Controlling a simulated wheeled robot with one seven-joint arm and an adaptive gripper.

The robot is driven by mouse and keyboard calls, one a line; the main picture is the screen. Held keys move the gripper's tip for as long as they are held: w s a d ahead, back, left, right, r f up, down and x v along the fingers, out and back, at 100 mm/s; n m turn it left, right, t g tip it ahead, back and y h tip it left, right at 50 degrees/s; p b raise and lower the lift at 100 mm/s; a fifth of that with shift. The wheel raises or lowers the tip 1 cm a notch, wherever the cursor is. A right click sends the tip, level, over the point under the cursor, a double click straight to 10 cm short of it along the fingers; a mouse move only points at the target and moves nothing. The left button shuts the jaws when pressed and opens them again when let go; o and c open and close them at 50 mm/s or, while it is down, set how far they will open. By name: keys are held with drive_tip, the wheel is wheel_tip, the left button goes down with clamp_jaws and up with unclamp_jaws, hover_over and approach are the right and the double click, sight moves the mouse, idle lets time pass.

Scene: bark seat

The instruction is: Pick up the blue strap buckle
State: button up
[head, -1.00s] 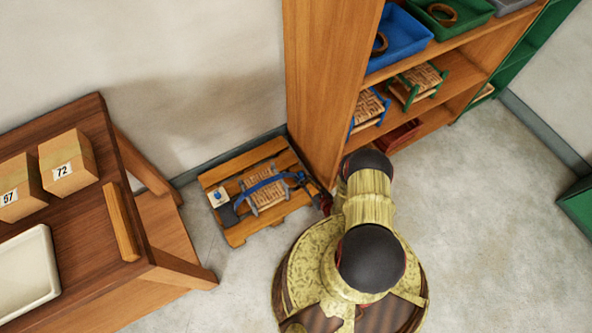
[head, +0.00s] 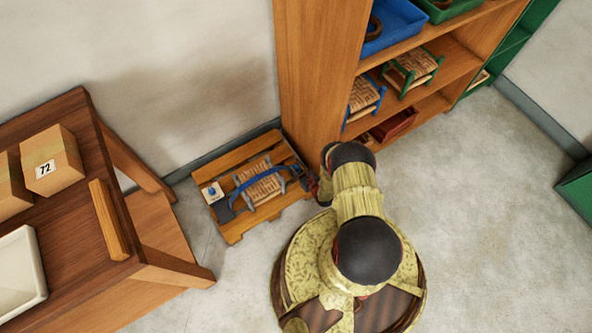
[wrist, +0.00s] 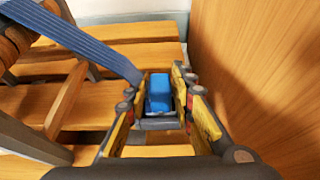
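The blue strap buckle (wrist: 158,92) sits in the wrist view between the two fingertips of my gripper (wrist: 161,90), with the fingers on either side of it. The fingers stand apart, and I see no clear grip on the buckle. A blue strap (wrist: 75,40) runs from the upper left down to the buckle area. In the head view the strap (head: 252,182) arches over a woven seat (head: 262,186) on a wooden pallet (head: 232,232). My gripper (head: 309,183) is at the pallet's right end there, small and partly hidden by my arm.
A wooden shelf (head: 305,80) rises right beside the pallet; its side panel (wrist: 255,75) is close on the right in the wrist view. A wooden table (head: 80,225) with boxes stands at left. A white tag with a blue knob (head: 212,192) lies on the pallet.

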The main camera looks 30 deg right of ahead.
drive_tip(key=shift+c, duration=1.3)
clamp_jaws()
drive_tip(key=shift+r, duration=0.15)
